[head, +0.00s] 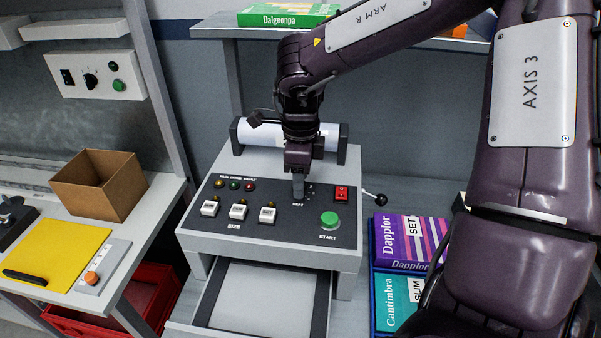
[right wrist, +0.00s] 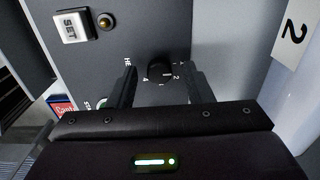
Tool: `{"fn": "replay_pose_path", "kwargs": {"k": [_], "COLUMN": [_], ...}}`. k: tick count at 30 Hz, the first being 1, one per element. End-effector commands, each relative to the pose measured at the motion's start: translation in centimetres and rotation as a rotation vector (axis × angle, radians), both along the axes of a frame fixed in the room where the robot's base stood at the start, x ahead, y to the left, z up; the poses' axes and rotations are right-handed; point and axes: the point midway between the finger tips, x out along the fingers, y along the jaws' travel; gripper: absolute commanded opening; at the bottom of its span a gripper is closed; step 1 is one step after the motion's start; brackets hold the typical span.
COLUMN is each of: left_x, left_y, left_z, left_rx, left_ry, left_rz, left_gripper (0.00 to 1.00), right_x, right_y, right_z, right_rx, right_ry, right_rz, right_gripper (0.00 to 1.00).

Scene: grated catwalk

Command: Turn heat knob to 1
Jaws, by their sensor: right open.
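The heat knob (right wrist: 158,72) is a small round black knob on the dark control panel, with small white digits around it. In the right wrist view a pale mark on it faces right, near the digit 2; the exact setting is hard to read. My right gripper (right wrist: 161,70) is open, with one finger on each side of the knob; I cannot tell whether either finger touches it. In the head view my right gripper (head: 299,192) points down at the HEAT label and hides most of the knob. My left gripper is not in view.
The machine (head: 270,255) also has a green START button (head: 330,219), a red switch (head: 341,193), white size buttons (head: 239,212) and a side lever (head: 375,198). A cardboard box (head: 100,185) stands left. Boxed packs (head: 405,240) lie right.

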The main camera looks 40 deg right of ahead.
Motion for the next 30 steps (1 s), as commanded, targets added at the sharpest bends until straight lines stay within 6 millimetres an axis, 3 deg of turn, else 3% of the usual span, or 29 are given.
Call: {"fn": "replay_pose_path", "kwargs": {"k": [7,19,30], "left_x": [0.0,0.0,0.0], "left_y": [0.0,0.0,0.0], "left_z": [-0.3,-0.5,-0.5], "left_rx": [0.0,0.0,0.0], "left_ry": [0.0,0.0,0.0], "left_rz": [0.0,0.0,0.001], "left_gripper": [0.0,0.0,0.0], "right_x": [0.1,0.0,0.0], "right_y": [0.0,0.0,0.0], "right_z": [1.1,7.2,7.8], "right_rx": [-0.001,0.001,0.001], "right_ry": [-0.002,-0.002,0.001], "right_rz": [0.0,0.0,0.0], "right_gripper": [0.46,0.46,0.46]}}
